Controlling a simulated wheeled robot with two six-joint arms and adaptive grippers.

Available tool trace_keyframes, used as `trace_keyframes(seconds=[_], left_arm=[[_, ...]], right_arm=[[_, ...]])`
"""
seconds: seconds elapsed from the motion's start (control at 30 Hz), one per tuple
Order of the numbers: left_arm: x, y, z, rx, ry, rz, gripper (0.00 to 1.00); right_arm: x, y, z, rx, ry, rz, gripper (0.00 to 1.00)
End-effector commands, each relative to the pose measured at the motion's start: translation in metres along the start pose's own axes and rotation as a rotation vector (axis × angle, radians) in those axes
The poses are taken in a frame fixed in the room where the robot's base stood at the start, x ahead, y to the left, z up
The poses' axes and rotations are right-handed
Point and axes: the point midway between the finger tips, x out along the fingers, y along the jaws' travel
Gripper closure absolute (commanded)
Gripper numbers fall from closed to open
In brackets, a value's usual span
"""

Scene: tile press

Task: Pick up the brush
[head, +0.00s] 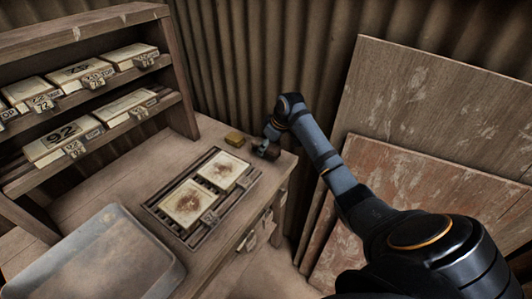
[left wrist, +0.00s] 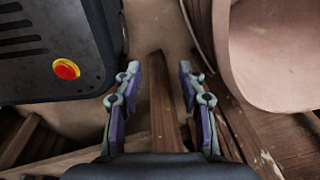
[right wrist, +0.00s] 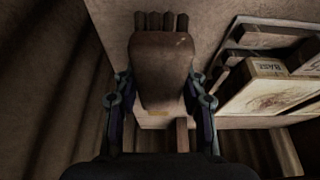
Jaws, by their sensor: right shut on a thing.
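The brush (right wrist: 160,75) has a brown wooden body and dark bristles, which point to the top of the right wrist view. It sits between the fingers of my right gripper (right wrist: 158,92), which is shut on it. In the head view the brush (head: 269,151) is a small dark shape at the table's far right corner, partly hidden by my right gripper (head: 271,134). I cannot tell whether the brush touches the tabletop. My left gripper (left wrist: 160,85) shows only in the left wrist view, open, with nothing held between its fingers.
A slatted frame (head: 158,210) with two stained tiles is nearby on the table. A grey metal tray (head: 60,252) is at front left. Shelves (head: 180,85) with numbered boxes stand behind. Boards (head: 430,100) lean at the right.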

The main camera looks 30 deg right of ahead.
Motion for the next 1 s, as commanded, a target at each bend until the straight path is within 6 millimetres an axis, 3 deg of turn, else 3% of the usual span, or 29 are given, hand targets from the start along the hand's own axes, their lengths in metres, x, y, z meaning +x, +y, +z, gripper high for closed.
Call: trace_keyframes(seconds=[0.03, 0.27, 0.5, 0.7, 1.0], left_arm=[[0.003, 0.000, 0.000, 0.000, 0.000, 0.000, 0.60], [0.001, 0.000, -0.001, 0.000, 0.001, 0.000, 0.60], [0.006, 0.001, 0.001, 0.000, 0.000, 0.000, 0.60], [0.008, 0.001, 0.001, 0.000, 0.000, 0.000, 0.60], [0.007, 0.001, 0.001, 0.000, -0.001, 0.000, 0.60]], right_arm=[[-0.012, 0.001, -0.006, -0.003, 0.006, 0.004, 0.92], [-0.081, -0.039, 0.003, -0.007, 0.002, 0.007, 0.92], [-0.118, -0.087, 0.031, -0.005, -0.002, 0.005, 0.92], [-0.133, -0.105, 0.040, -0.001, 0.000, 0.002, 0.92], [-0.136, -0.108, 0.041, 0.000, 0.000, 0.000, 0.92]])
